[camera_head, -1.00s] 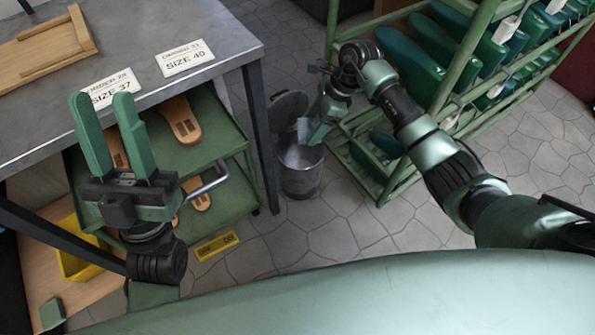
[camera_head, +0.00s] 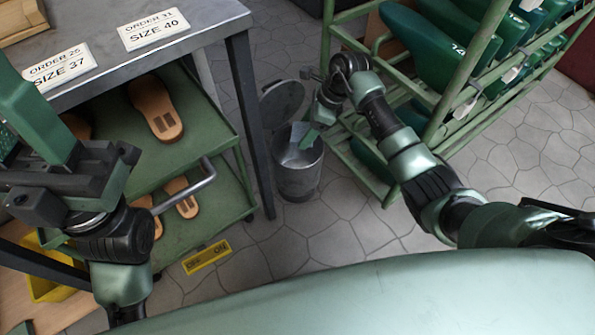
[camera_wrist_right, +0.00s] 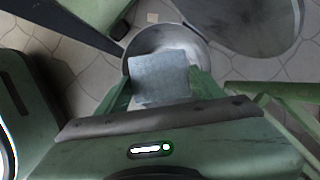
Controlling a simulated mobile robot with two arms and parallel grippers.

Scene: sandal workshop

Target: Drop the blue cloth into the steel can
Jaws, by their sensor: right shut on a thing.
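The blue-grey cloth (camera_wrist_right: 158,78) is a small flat square between the fingertips of my right gripper (camera_wrist_right: 160,88). In the head view the cloth (camera_head: 299,131) shows at the mouth of the steel can (camera_head: 298,178), with my right gripper (camera_head: 309,136) shut on it just above the rim. In the wrist view the cloth lies over the round opening of the can (camera_wrist_right: 150,38); its exact height there is hard to tell. The can's lid (camera_head: 283,102) stands open behind it. My left gripper (camera_head: 30,115) is at the left edge, partly cut off, empty and open.
A green shoe rack (camera_head: 462,75) stands right of the can, close to my right arm. A steel table (camera_head: 205,20) with order cards and a green cart (camera_head: 215,125) with sandal soles are at the left. A yellow label (camera_head: 207,257) is by the cart's foot.

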